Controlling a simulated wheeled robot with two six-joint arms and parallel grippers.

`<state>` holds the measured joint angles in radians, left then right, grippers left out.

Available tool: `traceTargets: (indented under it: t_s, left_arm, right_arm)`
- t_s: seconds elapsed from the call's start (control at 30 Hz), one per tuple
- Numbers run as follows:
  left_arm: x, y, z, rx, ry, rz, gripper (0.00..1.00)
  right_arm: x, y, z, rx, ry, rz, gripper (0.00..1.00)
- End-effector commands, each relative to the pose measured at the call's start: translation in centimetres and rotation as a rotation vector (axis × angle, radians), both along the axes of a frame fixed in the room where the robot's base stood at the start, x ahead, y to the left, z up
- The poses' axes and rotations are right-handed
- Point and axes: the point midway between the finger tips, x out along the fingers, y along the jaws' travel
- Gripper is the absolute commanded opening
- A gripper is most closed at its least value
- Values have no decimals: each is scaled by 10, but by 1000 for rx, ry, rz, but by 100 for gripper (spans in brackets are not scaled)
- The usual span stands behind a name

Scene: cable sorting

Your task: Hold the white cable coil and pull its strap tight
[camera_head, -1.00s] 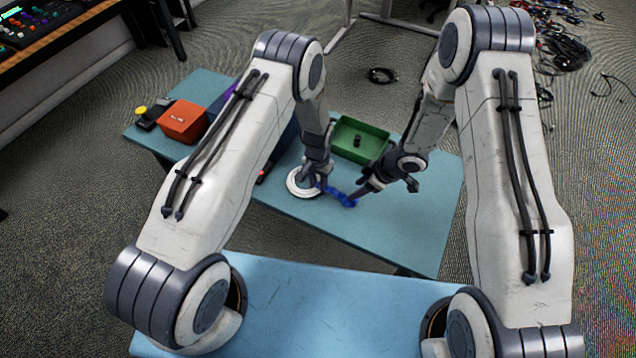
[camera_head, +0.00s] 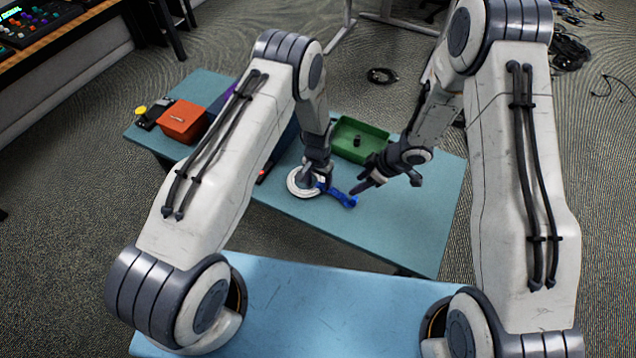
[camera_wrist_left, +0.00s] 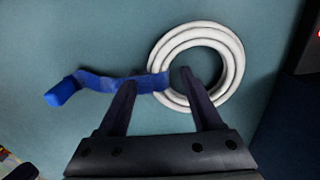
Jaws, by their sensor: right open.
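The white cable coil (camera_head: 298,189) lies flat on the blue-green table; it shows whole as a ring in the left wrist view (camera_wrist_left: 232,60). A blue strap (camera_wrist_left: 98,84) wraps the left side of the ring, and its tail runs out left to a folded end; in the head view it reaches right (camera_head: 345,198). My left gripper (camera_wrist_left: 158,82) straddles the strapped side, one finger inside the ring and one outside. Whether the fingers press on the coil is unclear. My right gripper (camera_head: 362,185) is open and empty, just above the strap's free end.
A green bin (camera_head: 375,135) with a small dark item stands behind the coil. An orange-red bin (camera_head: 182,121) and a dark device with a yellow button (camera_head: 141,110) are at the far left. The table (camera_head: 420,215) is clear to the right.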

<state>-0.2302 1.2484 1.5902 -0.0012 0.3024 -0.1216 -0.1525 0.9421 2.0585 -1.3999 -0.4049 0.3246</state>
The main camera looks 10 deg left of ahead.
Motion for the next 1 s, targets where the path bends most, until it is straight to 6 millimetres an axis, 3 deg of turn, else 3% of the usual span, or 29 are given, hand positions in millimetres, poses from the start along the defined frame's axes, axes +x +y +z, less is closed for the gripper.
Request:
traceTargets:
  t_s: [0.17, 0.5, 0.7, 1.0]
  left_arm:
    - [1, 0, 10, -1, -2, 0, 66]
    - [1, 0, 78, -1, -5, 0, 66]
    - [1, 0, 109, -1, -2, 0, 66]
    - [0, 0, 120, 0, 1, 0, 66]
  right_arm:
    - [0, 0, 0, 0, 0, 0, 55]
    - [0, 0, 0, 0, 0, 0, 55]
    - [0, 0, 0, 0, 0, 0, 55]
    - [0, 0, 0, 0, 0, 0, 55]
